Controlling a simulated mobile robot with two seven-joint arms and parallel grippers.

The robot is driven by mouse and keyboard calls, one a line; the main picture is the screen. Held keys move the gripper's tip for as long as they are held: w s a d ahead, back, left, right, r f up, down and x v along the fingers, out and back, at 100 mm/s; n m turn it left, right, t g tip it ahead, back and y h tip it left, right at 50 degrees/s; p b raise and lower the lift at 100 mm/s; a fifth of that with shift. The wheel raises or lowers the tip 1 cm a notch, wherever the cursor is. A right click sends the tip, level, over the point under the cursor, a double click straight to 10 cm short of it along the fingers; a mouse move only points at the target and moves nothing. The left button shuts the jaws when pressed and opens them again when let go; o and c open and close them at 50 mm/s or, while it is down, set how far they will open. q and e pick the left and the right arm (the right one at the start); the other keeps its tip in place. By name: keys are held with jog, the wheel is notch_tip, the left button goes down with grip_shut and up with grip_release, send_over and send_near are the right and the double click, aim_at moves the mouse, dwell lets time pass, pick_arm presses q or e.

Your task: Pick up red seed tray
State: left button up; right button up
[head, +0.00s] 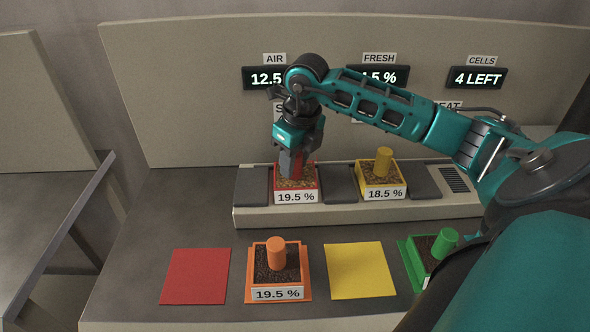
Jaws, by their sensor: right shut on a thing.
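The red seed tray (317,183) stands on the raised grey unit at the back of the bench, holds brown seeds, and has a front label reading 19.5 %. My right gripper (291,166) reaches down over it from above and is shut on its red upright handle, which is mostly hidden by the fingers. The tray appears to rest in its place on the unit, though its underside cannot be seen. My left gripper is not in view.
A yellow tray (381,178) labelled 18.5 % stands to the right on the same unit (345,215). In front are an empty red mat (196,276), an orange tray (277,268) on its mat, an empty yellow mat (360,270), and a green tray (430,249) partly behind my arm.

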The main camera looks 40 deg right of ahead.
grip_shut()
jog(key=shift+r, duration=0.1)
notch_tip(320, 180, up, 20)
jog(key=p, duration=0.1)
dwell(0.5)
